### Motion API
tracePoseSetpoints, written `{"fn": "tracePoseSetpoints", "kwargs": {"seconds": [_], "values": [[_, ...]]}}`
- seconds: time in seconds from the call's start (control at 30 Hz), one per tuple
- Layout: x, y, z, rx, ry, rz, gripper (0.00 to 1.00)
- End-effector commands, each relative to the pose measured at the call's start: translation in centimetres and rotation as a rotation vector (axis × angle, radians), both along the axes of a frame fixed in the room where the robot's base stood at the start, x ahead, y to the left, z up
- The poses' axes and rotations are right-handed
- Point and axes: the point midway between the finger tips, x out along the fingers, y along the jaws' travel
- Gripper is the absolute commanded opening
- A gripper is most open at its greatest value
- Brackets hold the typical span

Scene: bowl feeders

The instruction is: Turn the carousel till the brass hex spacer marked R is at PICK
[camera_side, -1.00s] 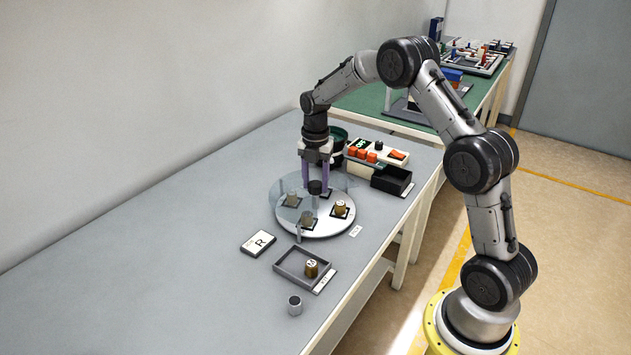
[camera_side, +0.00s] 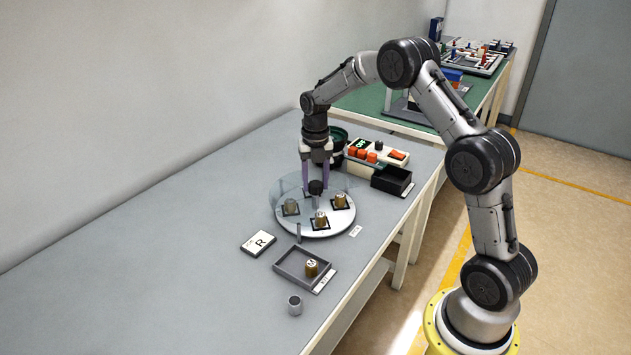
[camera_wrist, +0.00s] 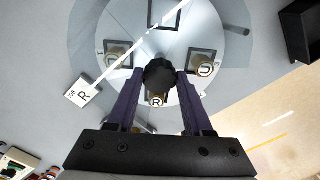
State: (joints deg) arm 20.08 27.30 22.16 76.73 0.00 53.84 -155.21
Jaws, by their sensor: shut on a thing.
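The round pale carousel (camera_side: 335,228) carries brass hex spacers on dark square seats. In the wrist view the spacer marked R (camera_wrist: 156,101) shows just below the black centre knob (camera_wrist: 159,74), between my fingers. One marked U (camera_wrist: 205,68) is to its right; another (camera_wrist: 117,54) at left has an unclear mark. My gripper (camera_side: 315,185) is shut on the knob. A label (camera_side: 355,231) stands by the front-right rim, its text unreadable.
A card marked R (camera_side: 259,243) lies left of the carousel. A button box (camera_side: 385,151) and black bin (camera_side: 391,180) stand behind. A clear guard partly surrounds the carousel.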

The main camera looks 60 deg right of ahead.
Motion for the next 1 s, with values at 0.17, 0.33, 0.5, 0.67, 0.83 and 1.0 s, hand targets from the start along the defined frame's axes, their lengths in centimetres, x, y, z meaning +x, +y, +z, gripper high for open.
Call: {"fn": "tracePoseSetpoints", "kwargs": {"seconds": [0.17,0.33,0.5,0.67,0.83,1.0], "values": [[0.12,0.01,0.30,-0.001,-0.005,0.081,0.00],[0.12,0.01,0.30,-0.001,-0.004,0.145,0.00],[0.12,0.01,0.30,-0.001,-0.004,0.194,0.00],[0.11,0.00,0.30,-0.001,-0.004,0.221,0.00],[0.11,0.00,0.30,-0.001,-0.004,0.234,0.00],[0.11,0.00,0.30,-0.001,-0.004,0.238,0.00]]}}
